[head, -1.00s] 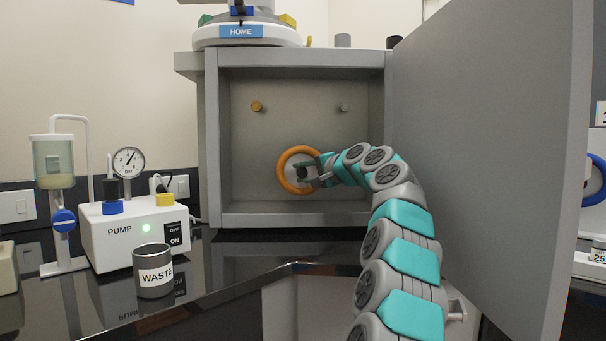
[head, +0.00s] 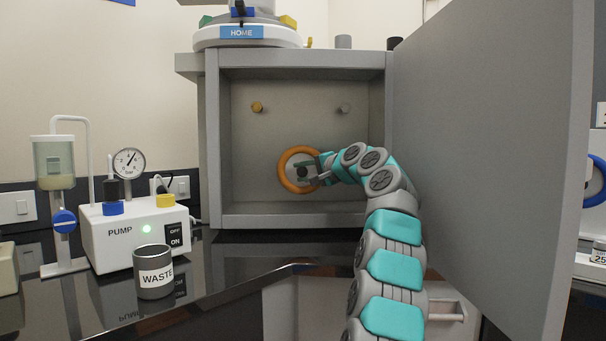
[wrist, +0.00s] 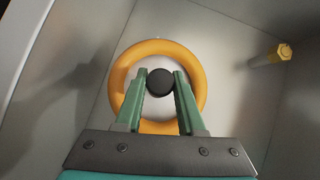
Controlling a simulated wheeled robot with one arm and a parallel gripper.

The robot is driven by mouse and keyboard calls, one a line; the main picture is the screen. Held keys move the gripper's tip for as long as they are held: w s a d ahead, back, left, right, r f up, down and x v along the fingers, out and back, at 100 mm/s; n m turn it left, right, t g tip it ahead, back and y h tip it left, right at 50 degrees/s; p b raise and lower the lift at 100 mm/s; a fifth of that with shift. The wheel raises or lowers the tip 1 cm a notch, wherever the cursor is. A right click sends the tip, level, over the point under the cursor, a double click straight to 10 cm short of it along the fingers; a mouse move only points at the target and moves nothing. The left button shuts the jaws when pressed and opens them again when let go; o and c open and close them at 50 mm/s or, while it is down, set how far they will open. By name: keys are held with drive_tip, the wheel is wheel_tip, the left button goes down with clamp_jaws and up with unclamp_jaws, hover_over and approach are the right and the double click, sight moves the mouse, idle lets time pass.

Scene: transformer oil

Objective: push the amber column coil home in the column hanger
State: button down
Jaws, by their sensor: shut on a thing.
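The amber column coil (head: 283,172) is an orange ring low in the open grey cabinet, facing out in front of its back wall. My gripper (head: 307,172) reaches it from the right. In the wrist view, the coil (wrist: 201,76) surrounds my two green fingers. The gripper (wrist: 160,84) is shut on a round black knob (wrist: 160,82) at the coil's middle. A paler area shows inside the ring. I cannot tell what is behind the coil, how deep it sits, or which part is the column hanger; the knob and fingers hide the centre.
An amber peg (head: 257,107) and a grey peg (head: 346,107) stick out of the back wall above the coil. The open cabinet door (head: 480,150) stands close to the right of my arm. A pump box (head: 130,240) and a waste cup (head: 154,275) stand at left.

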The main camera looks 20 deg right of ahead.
drive_tip(key=shift+w+d+r, duration=0.2)
drive_tip(key=shift+r, duration=0.05)
drive_tip(key=shift+w, duration=0.1)
drive_tip(key=shift+w+f, duration=0.1)
drive_tip(key=shift+f, duration=0.05)
drive_tip(key=shift+c, duration=2.2)
unclamp_jaws()
drive_tip(key=shift+f, duration=0.1)
drive_tip(key=shift+a, duration=0.1)
